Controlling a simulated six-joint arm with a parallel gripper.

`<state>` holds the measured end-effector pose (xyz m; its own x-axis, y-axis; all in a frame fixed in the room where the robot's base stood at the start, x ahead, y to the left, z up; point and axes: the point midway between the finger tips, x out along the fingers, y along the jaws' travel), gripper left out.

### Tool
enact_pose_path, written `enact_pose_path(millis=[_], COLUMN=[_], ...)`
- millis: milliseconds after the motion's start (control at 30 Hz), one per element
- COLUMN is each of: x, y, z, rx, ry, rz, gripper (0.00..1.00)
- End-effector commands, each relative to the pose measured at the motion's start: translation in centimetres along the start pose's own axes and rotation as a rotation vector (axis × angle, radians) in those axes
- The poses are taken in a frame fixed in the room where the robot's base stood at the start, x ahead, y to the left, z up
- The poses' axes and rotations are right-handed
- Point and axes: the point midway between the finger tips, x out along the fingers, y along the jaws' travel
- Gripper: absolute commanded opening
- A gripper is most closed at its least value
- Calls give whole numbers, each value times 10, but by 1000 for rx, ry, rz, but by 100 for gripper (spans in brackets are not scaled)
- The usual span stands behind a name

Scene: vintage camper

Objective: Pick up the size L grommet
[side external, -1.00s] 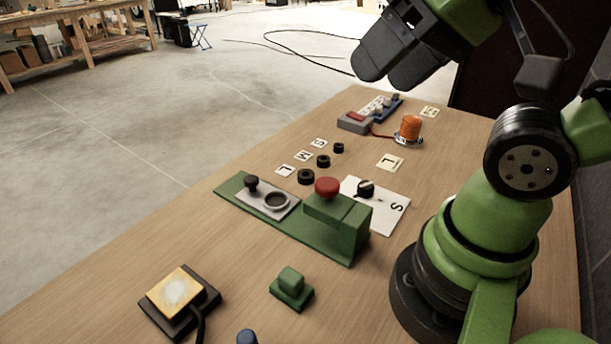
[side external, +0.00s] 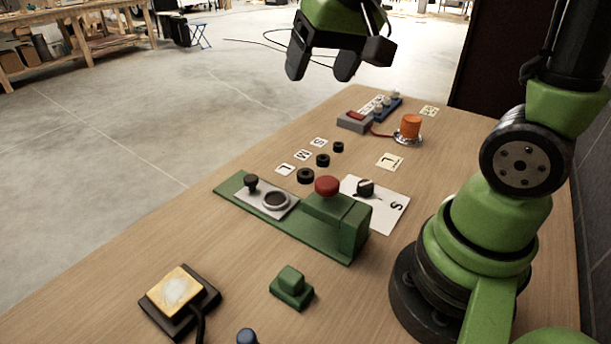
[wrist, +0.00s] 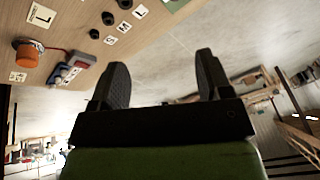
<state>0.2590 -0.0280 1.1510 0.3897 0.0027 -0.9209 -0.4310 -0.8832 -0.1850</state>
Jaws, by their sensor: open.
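The size L grommet (side external: 306,176) is a black ring lying flat on the wooden table beside a white tile marked L (side external: 285,170). It is the largest and nearest of a row of 3. In the wrist view the L grommet (wrist: 125,3) is cut by the top edge. The M grommet (side external: 323,160) and the S grommet (side external: 338,147) lie behind it by their own tiles. My gripper (side external: 321,68) is open and empty, high above the table's far left side. Its spread fingers also show in the wrist view (wrist: 163,75).
A green press fixture with a red knob (side external: 327,187) stands just in front of the grommets. Bare table lies left of the tiles.

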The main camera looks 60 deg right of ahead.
Motion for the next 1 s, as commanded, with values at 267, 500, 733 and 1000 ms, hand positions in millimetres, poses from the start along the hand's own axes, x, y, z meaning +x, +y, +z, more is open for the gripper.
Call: enact_pose_path(millis=[267,500,733,1000], x=[110,178,207,236], y=[40,72,82,88], z=[-44,-45,-39,-32], rx=[59,84,88,88], ry=[-135,-208,-226,-223], rz=[144,203,214,213], gripper=[72,72,72,72])
